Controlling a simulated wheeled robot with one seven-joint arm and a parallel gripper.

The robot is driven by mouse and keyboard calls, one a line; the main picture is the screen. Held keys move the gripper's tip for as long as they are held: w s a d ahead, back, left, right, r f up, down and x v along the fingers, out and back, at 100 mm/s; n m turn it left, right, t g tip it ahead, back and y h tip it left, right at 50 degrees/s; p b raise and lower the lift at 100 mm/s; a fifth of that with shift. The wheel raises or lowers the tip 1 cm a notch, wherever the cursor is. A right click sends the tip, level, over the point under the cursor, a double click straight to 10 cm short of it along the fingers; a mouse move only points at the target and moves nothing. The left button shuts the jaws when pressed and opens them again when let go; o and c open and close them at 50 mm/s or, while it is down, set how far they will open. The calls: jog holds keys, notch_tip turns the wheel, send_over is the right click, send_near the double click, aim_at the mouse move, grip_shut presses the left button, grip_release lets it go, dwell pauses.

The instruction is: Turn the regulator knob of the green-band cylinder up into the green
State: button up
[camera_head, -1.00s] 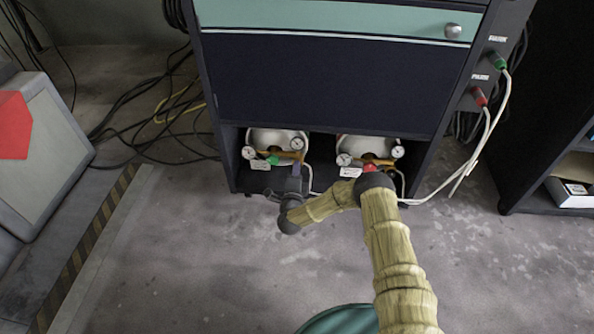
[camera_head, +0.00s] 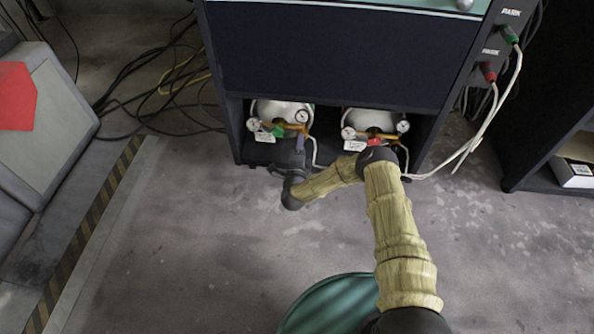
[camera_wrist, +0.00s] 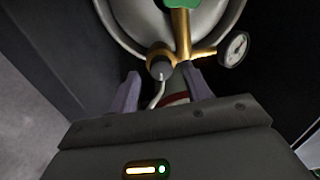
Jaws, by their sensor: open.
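The green-band cylinder (camera_head: 285,108) is the left white tank in the cabinet's lower bay, with a green handwheel (camera_head: 278,131), brass fittings and two round gauges. My gripper (camera_head: 301,143) is in front of its brass regulator, partly hidden behind my wrist. In the wrist view, the dark round regulator knob (camera_wrist: 160,67) sits on the brass body, between and slightly beyond the fingertips of my open gripper (camera_wrist: 162,82). I cannot tell whether a finger touches it. One gauge (camera_wrist: 235,48) shows at right, its reading too small to tell. The green handwheel (camera_wrist: 182,4) is at the top edge.
A second cylinder (camera_head: 375,118) with a red handwheel stands in the right bay. A white hose (camera_wrist: 160,90) hangs below the knob. White cables (camera_head: 478,140) run from the red and green plugs at the cabinet's right.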

jog(key=s+p, duration=1)
jog(key=s, duration=0.6)
jog(key=shift+a+f, duration=0.25)
jog(key=shift+f, duration=0.05)
